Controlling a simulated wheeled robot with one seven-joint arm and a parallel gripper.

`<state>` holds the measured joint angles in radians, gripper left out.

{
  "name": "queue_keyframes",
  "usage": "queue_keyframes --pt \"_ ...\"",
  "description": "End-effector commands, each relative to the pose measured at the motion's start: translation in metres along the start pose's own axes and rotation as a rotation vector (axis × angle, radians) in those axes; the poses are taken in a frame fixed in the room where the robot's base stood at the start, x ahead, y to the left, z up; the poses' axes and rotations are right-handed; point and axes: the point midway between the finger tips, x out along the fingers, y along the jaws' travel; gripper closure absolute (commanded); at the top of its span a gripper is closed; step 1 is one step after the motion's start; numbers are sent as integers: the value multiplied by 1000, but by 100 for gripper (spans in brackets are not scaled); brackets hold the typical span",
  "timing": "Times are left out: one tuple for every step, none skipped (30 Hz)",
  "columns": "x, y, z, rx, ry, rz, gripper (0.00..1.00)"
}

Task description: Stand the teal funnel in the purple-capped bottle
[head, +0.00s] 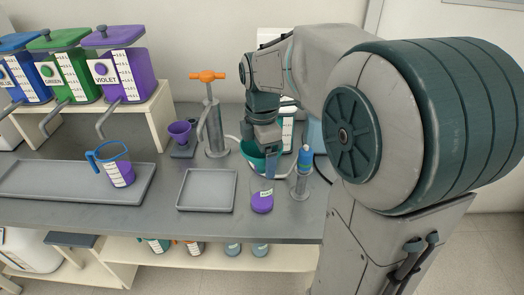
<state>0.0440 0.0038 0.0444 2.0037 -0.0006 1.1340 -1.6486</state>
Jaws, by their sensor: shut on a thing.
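The teal funnel (249,154) shows in the head view just left of and below my gripper, partly hidden by it. My gripper (264,150) is shut on the funnel and holds it over the bench.
A blue-topped cylinder (303,172) stands right of the bottle. A grey tray (207,190), an orange-handled post (213,125) and a purple cup (180,132) are to the left. A measuring jug (117,166) sits on a long tray (50,182). My arm blocks the right side.

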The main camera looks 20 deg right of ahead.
Motion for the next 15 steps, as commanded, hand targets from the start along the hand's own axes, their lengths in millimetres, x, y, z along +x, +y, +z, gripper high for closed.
queue_keyframes --pt "4 0 0 0 0 0 39" --pt "4 0 0 0 0 0 39" --pt "5 0 0 0 0 0 39" --pt "5 0 0 0 0 1 39" --pt "5 0 0 0 0 1 39" --pt "5 0 0 0 0 1 39" --pt "5 0 0 0 0 1 39" --pt "5 0 0 0 0 1 39" --pt "5 0 0 0 0 1 39" --pt "5 0 0 0 0 1 39" --pt "5 0 0 0 0 1 39" --pt "5 0 0 0 0 0 39" --pt "5 0 0 0 0 0 8" --pt "5 0 0 0 0 0 0" --pt "5 0 0 0 0 0 0"
